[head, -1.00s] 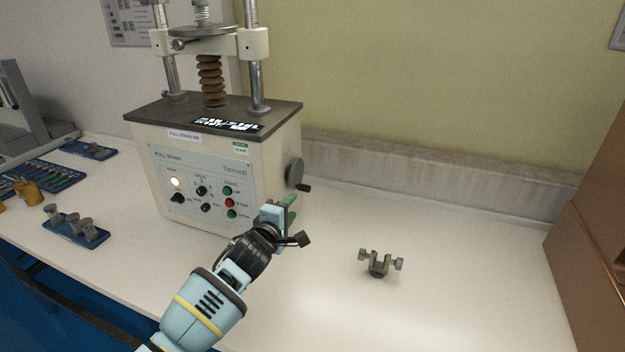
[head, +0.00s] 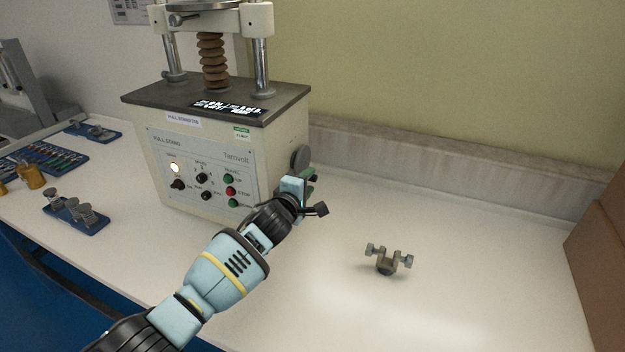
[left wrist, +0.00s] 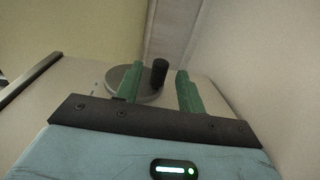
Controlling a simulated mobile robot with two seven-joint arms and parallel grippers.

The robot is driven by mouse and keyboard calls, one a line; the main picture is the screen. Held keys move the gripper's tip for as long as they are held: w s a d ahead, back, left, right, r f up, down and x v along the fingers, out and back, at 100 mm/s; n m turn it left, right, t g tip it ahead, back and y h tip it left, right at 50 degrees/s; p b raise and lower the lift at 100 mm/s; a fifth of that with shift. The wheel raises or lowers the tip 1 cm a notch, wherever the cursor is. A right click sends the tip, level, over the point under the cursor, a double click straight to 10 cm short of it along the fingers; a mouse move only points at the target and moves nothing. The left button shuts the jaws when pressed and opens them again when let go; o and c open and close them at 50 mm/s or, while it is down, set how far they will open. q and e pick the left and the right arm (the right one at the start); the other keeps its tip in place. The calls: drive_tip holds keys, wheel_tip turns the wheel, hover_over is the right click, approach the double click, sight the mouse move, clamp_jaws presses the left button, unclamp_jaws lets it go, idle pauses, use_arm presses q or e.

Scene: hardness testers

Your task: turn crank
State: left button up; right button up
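The crank is a grey round disc (head: 300,157) on the right side of the pull-stand tester (head: 215,140). Its dark handle is hidden behind my gripper in the head view. In the left wrist view the disc (left wrist: 126,80) and its upright black handle (left wrist: 159,73) show just beyond my fingers. The handle stands between the two green fingertips in that picture; I cannot see contact. My left gripper (head: 308,180) is beside the crank, its fingers spread apart (left wrist: 156,88) and open. My right gripper is not in view.
A metal clamp fitting (head: 387,260) lies on the white bench (head: 330,300) to the right. Blue trays with metal parts (head: 76,213) lie to the left. A brown box (head: 597,250) stands at the right edge. The bench right of the tester is mostly clear.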

sight(312, 177)
use_arm(q)
drive_tip(key=shift+b+x, duration=0.6)
drive_tip(key=shift+x, duration=1.05)
clamp_jaws()
drive_tip(key=shift+r, duration=0.1)
